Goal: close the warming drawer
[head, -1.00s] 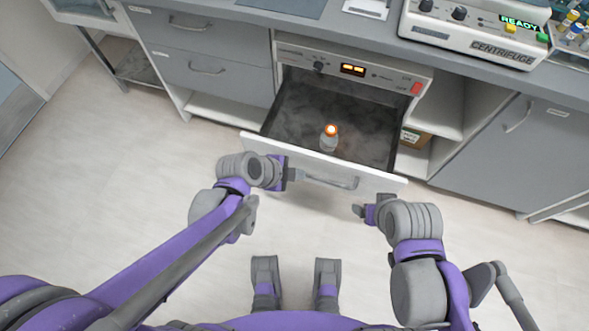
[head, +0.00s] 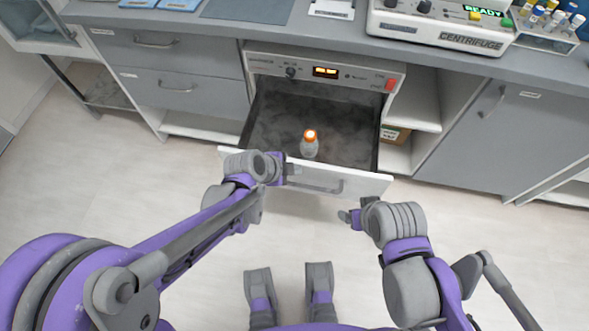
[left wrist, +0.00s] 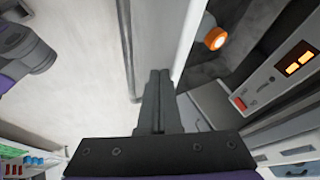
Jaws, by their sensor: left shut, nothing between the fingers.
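The warming drawer (head: 369,184) stands pulled out below its control panel (head: 330,75), with its grey interior showing. A clear bottle with an orange cap (head: 309,143) stands upright inside; its cap also shows in the left wrist view (left wrist: 214,38). The drawer's bar handle (head: 318,188) is on the white front. My left gripper (head: 284,170) is shut and empty, at the drawer front left of the handle. In the left wrist view its fingers (left wrist: 158,78) point along the white front (left wrist: 168,35); contact is unclear. My right gripper (head: 346,216) is in front of the drawer's right part, its jaws unclear.
The counter above carries a centrifuge (head: 440,30) and a rack of tubes (head: 548,28). Closed grey drawers (head: 165,70) are on the left, and a closed cabinet door (head: 480,140) is on the right. The floor in front is clear.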

